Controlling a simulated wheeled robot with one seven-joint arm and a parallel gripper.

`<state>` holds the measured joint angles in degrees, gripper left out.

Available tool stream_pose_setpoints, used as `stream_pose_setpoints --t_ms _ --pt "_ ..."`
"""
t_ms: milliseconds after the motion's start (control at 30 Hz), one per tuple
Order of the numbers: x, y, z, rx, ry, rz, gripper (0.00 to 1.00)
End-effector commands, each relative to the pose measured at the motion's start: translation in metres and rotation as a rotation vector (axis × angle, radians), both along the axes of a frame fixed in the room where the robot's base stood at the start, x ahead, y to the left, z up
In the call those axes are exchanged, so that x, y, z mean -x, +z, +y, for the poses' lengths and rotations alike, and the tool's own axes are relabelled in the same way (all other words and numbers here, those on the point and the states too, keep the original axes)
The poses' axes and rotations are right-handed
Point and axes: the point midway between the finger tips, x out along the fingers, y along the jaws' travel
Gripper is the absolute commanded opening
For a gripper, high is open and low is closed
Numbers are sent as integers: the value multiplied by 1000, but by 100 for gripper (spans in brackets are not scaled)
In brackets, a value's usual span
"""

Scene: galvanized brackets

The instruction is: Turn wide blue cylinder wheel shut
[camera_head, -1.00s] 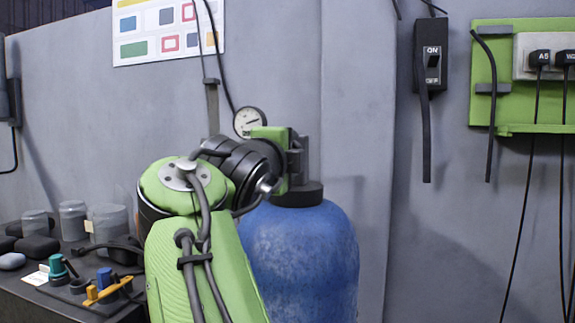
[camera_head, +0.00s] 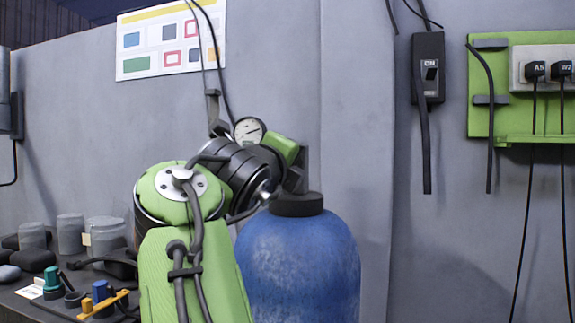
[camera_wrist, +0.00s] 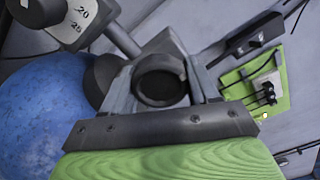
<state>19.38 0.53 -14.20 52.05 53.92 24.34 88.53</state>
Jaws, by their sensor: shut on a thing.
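The wide blue cylinder (camera_head: 298,258) stands upright against the grey wall in the head view, with a dark collar (camera_head: 297,204) on top. Its blue side also shows at the left of the wrist view (camera_wrist: 42,115). My gripper (camera_head: 297,170) is at the valve above the collar, tilted and partly hidden by my arm. In the wrist view my gripper (camera_wrist: 163,92) is shut around a dark round part, which I take for the cylinder's wheel (camera_wrist: 160,84).
A round gauge (camera_head: 249,131) sits close behind my wrist. A dark ON/OFF switch (camera_head: 429,72) and a green socket panel (camera_head: 490,120) with hanging cables are on the wall at right. Jars and small valves crowd a dark bench (camera_head: 40,305) at left.

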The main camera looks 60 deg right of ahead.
Motion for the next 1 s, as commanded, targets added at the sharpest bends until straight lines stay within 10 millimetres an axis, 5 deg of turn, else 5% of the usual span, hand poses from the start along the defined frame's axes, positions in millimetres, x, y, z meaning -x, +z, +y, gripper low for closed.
stream_pose_setpoints --t_ms 267,300,467,767,1000 --pt "0 -1 0 -5 -1 -1 29" --pt "0 -1 0 -5 -1 -1 62" --pt "0 -1 0 -3 -1 -1 84" --pt "0 0 3 -1 1 -2 84" --pt "4 1 42 1 9 -5 84"
